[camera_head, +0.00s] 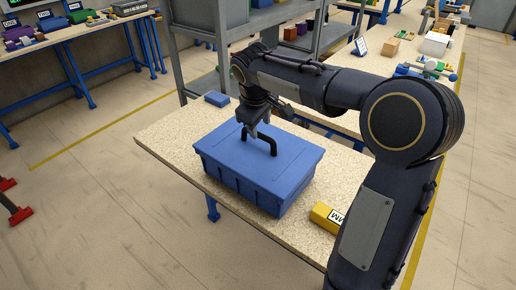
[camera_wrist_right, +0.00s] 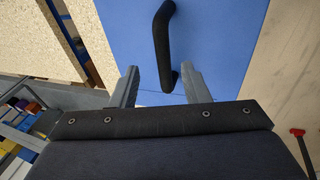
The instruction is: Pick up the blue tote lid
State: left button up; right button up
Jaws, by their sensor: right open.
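The blue tote lid (camera_head: 285,152) lies flat on top of the blue tote (camera_head: 245,188) and has a black arched handle (camera_head: 262,140) in its middle. The tote stands on a speckled table. My right gripper (camera_head: 250,128) is above the lid, close to the handle, pointing down. In the right wrist view my right gripper (camera_wrist_right: 158,80) is open, with its two fingers apart. One end of the handle (camera_wrist_right: 163,40) shows between and ahead of the fingers, over the blue lid (camera_wrist_right: 215,40). Whether the fingers touch the handle cannot be told. My left gripper is not in view.
On the table (camera_head: 170,140), a small blue block (camera_head: 217,99) lies behind the tote and a yellow block (camera_head: 328,215) lies at its front right. A grey shelf (camera_head: 270,22) stands behind. Other workbenches with parts stand left and back right.

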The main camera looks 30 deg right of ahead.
aim_at(259, 133)
jog(key=x, duration=0.5)
jog(key=shift+w+a+f+p, duration=0.2)
jog(key=shift+a+f+p, duration=0.05)
jog(key=shift+p, duration=0.15)
grip_shut()
